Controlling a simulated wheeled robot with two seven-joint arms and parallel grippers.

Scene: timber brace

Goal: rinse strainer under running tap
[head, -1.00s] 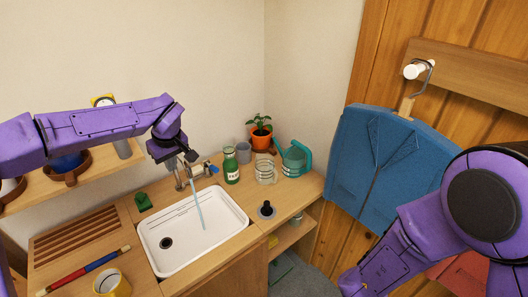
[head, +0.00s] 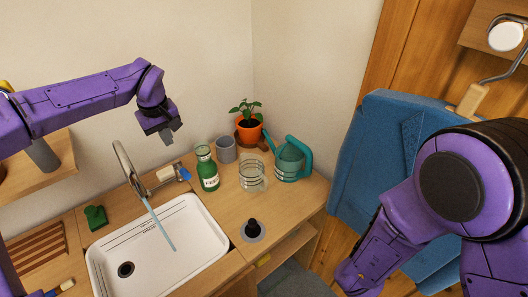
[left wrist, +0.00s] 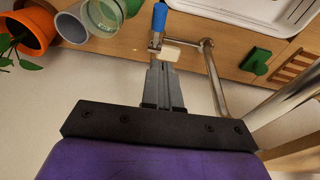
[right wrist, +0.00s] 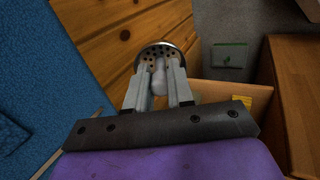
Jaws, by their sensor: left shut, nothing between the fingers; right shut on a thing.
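The tap (head: 128,168) is running; a stream of water (head: 160,225) falls into the white sink (head: 203,255). The tap's blue-tipped lever (head: 182,172) is at its right; the left wrist view shows the blue tip (left wrist: 159,17) too. My left gripper (head: 171,138) is shut and empty, above and behind the lever in the head view. My right gripper (right wrist: 160,72) is shut on the knob of a round metal strainer (right wrist: 151,50) with holes, seen in the right wrist view. In the head view my right gripper and the strainer are hidden or out of frame.
A blue jacket (head: 365,170) hangs at right.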

